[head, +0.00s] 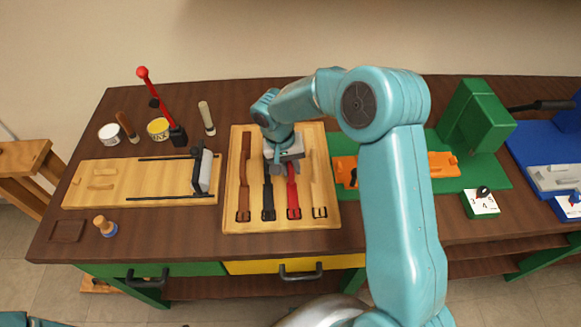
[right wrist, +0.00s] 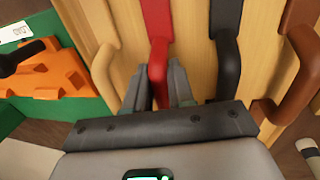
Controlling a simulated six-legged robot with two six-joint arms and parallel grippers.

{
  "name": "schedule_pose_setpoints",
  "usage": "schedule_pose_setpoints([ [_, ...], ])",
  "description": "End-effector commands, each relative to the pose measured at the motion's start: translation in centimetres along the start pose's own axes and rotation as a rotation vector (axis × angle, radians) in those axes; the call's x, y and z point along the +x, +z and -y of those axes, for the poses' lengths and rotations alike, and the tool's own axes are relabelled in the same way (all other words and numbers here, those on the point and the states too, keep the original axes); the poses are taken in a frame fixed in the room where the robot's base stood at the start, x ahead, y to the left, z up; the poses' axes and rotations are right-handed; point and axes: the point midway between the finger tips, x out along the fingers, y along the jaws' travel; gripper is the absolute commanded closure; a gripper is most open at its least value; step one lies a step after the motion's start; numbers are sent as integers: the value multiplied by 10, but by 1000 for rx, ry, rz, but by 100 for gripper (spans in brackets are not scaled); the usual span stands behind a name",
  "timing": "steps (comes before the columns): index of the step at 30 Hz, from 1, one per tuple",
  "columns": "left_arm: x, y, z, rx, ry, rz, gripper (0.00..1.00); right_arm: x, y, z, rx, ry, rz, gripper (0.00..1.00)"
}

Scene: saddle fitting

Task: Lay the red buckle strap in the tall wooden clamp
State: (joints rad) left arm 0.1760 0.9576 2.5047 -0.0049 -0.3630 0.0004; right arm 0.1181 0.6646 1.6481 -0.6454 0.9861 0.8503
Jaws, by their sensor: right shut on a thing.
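The red buckle strap (head: 293,198) lies on the light wooden board (head: 232,190) between a black strap and a pale strap, its buckle toward the front. My right gripper (head: 284,170) is over the strap's far part, pointing down. In the right wrist view, the gripper (right wrist: 168,92) is shut on the red strap (right wrist: 157,30), whose end bends up between the fingers. A wooden stand (head: 25,160) at the left edge of the head view is cut off; I cannot tell whether it is the tall clamp. My left gripper is out of view.
A brown strap (head: 244,180), a black strap (head: 268,200) and a pale strap (head: 318,190) share the board. A red-handled lever tool (head: 160,105) stands at left behind a wooden jig (head: 130,180). An orange block (head: 440,164) on a green base is at right.

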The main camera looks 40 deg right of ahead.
Motion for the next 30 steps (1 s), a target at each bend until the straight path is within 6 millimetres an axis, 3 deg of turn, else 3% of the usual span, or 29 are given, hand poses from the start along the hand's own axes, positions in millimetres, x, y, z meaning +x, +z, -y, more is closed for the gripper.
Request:
schedule_pose_setpoints([
  [5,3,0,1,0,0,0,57,-18,-1,-3,1,-2,-6,100],
  [8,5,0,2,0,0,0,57,-38,-1,-7,1,-3,-7,100],
  [15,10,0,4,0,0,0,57,-112,-1,-21,3,-5,-8,100],
  [21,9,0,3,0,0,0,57,-164,0,-32,1,-4,-5,100],
  [25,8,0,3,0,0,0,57,-184,0,-36,1,-2,-3,100],
  [30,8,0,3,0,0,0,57,-194,0,-38,0,-1,-2,100],
])
